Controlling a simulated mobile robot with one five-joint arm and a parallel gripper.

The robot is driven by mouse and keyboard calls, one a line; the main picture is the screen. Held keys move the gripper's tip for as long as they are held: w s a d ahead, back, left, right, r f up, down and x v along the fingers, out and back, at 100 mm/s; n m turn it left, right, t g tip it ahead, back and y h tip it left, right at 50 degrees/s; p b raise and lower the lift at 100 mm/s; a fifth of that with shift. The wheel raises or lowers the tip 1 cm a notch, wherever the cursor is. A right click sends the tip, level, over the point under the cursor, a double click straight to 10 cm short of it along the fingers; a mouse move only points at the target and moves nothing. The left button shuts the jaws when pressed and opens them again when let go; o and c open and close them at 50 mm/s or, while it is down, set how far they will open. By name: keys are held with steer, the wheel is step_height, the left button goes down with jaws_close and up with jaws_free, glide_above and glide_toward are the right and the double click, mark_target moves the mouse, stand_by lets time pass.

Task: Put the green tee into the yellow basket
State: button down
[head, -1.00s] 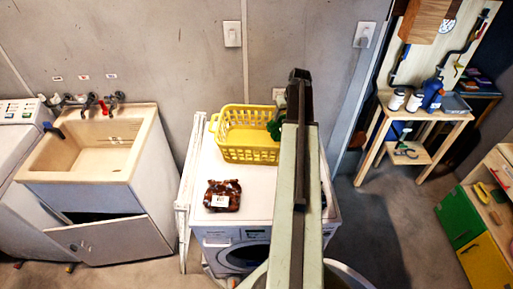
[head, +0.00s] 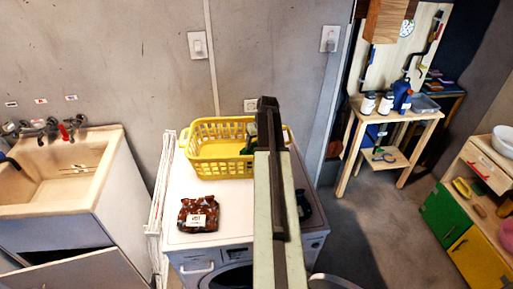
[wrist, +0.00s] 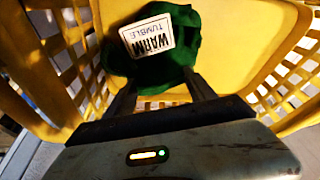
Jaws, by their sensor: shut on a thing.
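The green tee (wrist: 165,55), a bunched cloth with a white "WARM TUMBLE" label, is held between the fingers of my gripper (wrist: 158,92). The yellow basket (head: 215,131) stands on top of the white washing machine against the wall. In the wrist view the basket's slatted walls (wrist: 278,65) show on both sides of the tee, with yellow behind it. In the head view a bit of the tee (head: 250,136) shows at the basket's right part, beside my arm. My arm hides the fingers there. I cannot tell whether the tee touches the basket floor.
A brown patterned bundle with a white label (head: 198,213) lies on the washing machine (head: 188,182) in front of the basket. A dark item (head: 303,205) lies right of my arm. A sink (head: 60,175) stands left, a wooden workbench (head: 400,110) right.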

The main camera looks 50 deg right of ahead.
steer(key=shift+d, duration=0.1)
steer(key=shift+c, duration=1.5)
jaws_free()
steer(key=shift+r, duration=0.1)
steer(key=p+v, duration=1.1)
steer(key=v, duration=0.1)
steer(key=shift+p, duration=0.3)
